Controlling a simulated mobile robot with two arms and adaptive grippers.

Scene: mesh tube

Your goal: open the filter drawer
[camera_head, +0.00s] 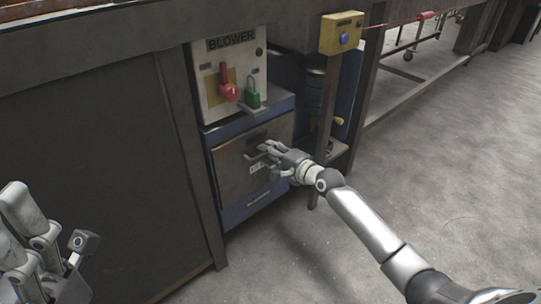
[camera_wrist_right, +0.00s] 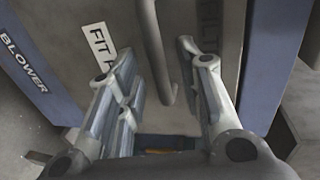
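The filter drawer (camera_head: 228,172) has a grey front set in a blue cabinet at the middle of the head view; it looks shut. Its bar handle (camera_wrist_right: 153,50) shows in the right wrist view. My right gripper (camera_head: 266,155) is in front of the drawer; in the right wrist view its fingers (camera_wrist_right: 160,65) are apart, with the handle's bar in the gap between them. Neither finger clearly touches the bar. My left gripper (camera_head: 58,222) is at the lower left of the head view, fingers apart and empty, far from the drawer.
A "BLOWER" panel (camera_head: 230,75) with a red switch (camera_head: 229,91) and a green padlock (camera_head: 252,94) stands above the drawer. A yellow button box (camera_head: 341,33) is on a post to the right. The concrete floor (camera_head: 440,190) before the cabinet is clear.

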